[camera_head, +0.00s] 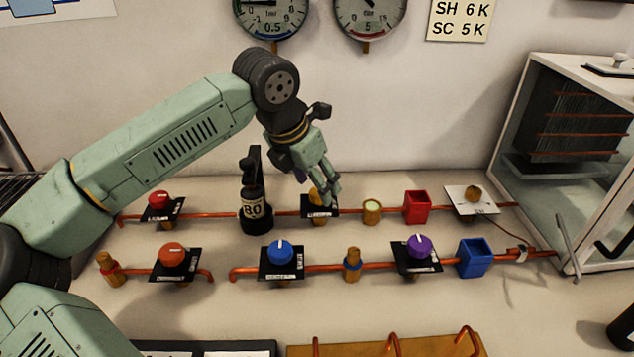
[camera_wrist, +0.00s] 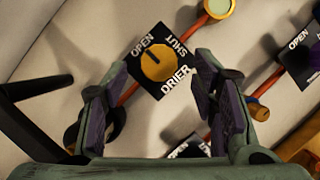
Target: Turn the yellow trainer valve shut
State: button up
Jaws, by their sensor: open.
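The yellow valve knob (camera_head: 314,197) sits on a black plate on the back copper pipe, partly hidden behind my fingers in the head view. In the wrist view the round yellow knob (camera_wrist: 160,66) shows whole, with a dark pointer mark running from its middle toward the left, on the OPEN side. Its plate (camera_wrist: 143,76) reads OPEN, SHUT and DRIER. My gripper (camera_head: 328,187) points down at the valve. In the wrist view my gripper (camera_wrist: 162,78) is open and empty, its fingers on either side of the plate; contact with the knob does not show.
A black bottle-shaped item marked 80 (camera_head: 256,210) stands just left of the valve. A yellow-rimmed round fitting (camera_head: 372,212) and a red box (camera_head: 417,207) are to the right. Blue (camera_head: 281,252), purple (camera_head: 419,246), orange (camera_head: 172,255) and red (camera_head: 158,200) knobs are nearby.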

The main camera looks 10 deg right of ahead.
jog(key=shift+x, duration=1.25)
jog(key=shift+c, duration=0.4)
jog(key=c, duration=1.1)
